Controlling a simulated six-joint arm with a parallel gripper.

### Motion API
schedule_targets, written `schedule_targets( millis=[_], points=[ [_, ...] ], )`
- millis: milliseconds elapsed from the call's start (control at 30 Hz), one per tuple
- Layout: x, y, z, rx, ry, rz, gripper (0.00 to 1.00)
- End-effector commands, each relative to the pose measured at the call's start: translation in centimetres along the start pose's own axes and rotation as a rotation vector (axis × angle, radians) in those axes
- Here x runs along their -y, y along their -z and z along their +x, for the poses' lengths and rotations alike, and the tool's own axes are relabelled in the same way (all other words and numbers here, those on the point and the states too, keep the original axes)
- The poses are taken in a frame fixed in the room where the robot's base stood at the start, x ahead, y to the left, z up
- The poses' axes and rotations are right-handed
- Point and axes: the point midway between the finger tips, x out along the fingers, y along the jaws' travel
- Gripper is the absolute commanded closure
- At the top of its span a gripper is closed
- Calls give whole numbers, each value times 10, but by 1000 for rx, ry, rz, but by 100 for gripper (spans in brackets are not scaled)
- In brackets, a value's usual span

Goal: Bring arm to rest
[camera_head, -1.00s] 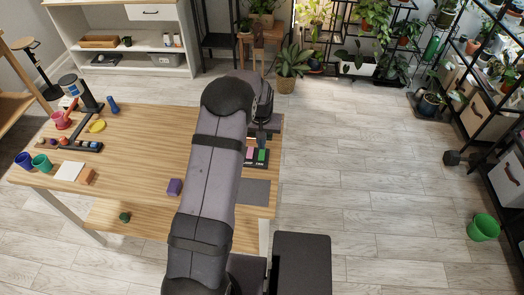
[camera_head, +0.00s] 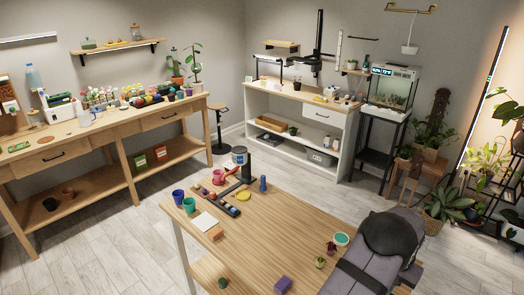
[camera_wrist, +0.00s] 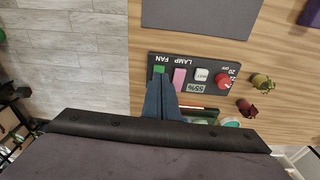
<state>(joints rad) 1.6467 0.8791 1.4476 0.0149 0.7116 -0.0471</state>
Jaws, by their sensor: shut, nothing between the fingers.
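My arm (camera_head: 365,268) enters at the bottom right of the head view, over the wooden table; its gripper end is out of sight there. In the wrist view my gripper (camera_wrist: 161,84) is shut and empty. Its dark fingers point toward the black control panel (camera_wrist: 216,68), with the tips overlapping the panel's edge beside the green FAN switch (camera_wrist: 159,70). I cannot tell whether they touch it. The pink LAMP switch (camera_wrist: 179,77), a white button (camera_wrist: 202,75), a red knob (camera_wrist: 223,81) and a display reading 55% (camera_wrist: 198,88) also show.
The wooden table (camera_head: 255,240) holds cups, a purple block (camera_head: 283,285), a dark rack (camera_head: 219,198) and small plants (camera_head: 331,248). A grey mat (camera_wrist: 200,15) lies beside the panel.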

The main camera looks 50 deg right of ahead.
Motion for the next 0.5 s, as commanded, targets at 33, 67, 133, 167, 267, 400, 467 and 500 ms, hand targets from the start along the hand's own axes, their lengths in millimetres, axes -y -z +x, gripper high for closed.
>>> schedule_targets(
  millis=[33, 67, 133, 167, 267, 400, 467, 500],
  points=[
    [0, -18, 8, 39, 1, 4, 100],
    [1, -29, 13, 63, 1, 7, 100],
    [1, -60, 25, 128, 2, 15, 100],
    [2, -74, 29, 157, 2, 18, 100],
    [3, -122, 30, 244, 2, 26, 100],
    [20, -175, 16, 326, -2, -9, 100],
    [33, -197, 6, 353, -6, -50, 100],
    [44, -211, -1, 368, -10, -84, 100]
  ],
)
